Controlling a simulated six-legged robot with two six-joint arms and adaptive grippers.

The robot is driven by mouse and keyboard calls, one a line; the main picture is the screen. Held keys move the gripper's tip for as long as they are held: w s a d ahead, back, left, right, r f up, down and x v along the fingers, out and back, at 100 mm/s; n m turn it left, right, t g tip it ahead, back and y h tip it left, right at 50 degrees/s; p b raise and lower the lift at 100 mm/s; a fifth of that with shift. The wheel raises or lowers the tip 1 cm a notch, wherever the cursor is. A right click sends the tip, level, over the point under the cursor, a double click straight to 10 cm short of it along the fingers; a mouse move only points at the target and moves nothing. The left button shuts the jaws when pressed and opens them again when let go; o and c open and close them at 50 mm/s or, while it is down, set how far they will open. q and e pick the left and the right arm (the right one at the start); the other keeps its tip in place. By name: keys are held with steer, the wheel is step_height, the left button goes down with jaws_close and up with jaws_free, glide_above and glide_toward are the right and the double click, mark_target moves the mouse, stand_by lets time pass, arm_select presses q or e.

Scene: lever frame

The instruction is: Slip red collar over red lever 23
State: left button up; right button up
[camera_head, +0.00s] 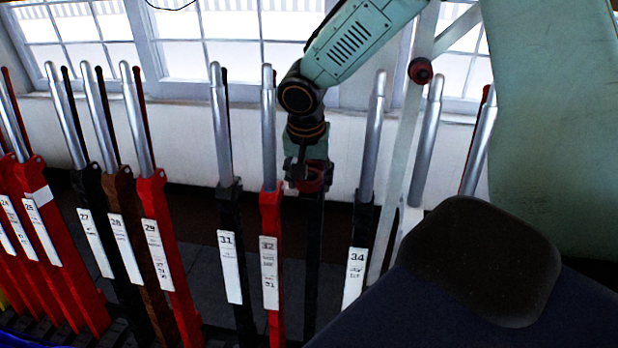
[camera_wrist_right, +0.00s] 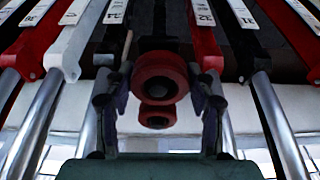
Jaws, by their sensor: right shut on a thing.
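My right gripper (camera_head: 308,172) hangs just right of the red lever labelled 32 (camera_head: 270,215) in the head view. It is shut on the red collar (camera_head: 318,176), in front of the levers or among them; I cannot tell the depth. In the right wrist view the red collar (camera_wrist_right: 160,78) shows as a ring with a dark hole, between the two fingers of the right gripper (camera_wrist_right: 157,100). A second, smaller red ring shows just below it. I cannot pick out a label 23; the labels I can read start at 24, at the far left. My left gripper is not in view.
Red levers labelled 24 and 25 (camera_head: 40,215) stand at the left, with 27 (camera_head: 90,225), 28 and 29 (camera_head: 158,240) beside them. Black levers 31 (camera_head: 230,250) and 34 (camera_head: 355,265) flank the gripper. Silver handles rise close together. Windows (camera_head: 240,40) lie behind.

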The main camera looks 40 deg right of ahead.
steer(key=o, duration=1.3)
steer(key=shift+c, duration=0.2)
steer(key=shift+o, duration=0.5)
steer(key=shift+r, duration=0.1)
steer(key=shift+s+a+r+p, duration=0.25)
steer(key=shift+r+p, duration=0.75)
steer(key=shift+r, duration=0.45)
steer(key=shift+s+a+r+p, duration=0.1)
steer(key=shift+a+r+p, duration=0.15)
steer(key=shift+r+p, duration=1)
steer(key=shift+s+a+r+p, duration=0.25)
steer(key=shift+r+p, duration=0.55)
steer(key=shift+r, duration=0.85)
steer(key=shift+f, duration=0.15)
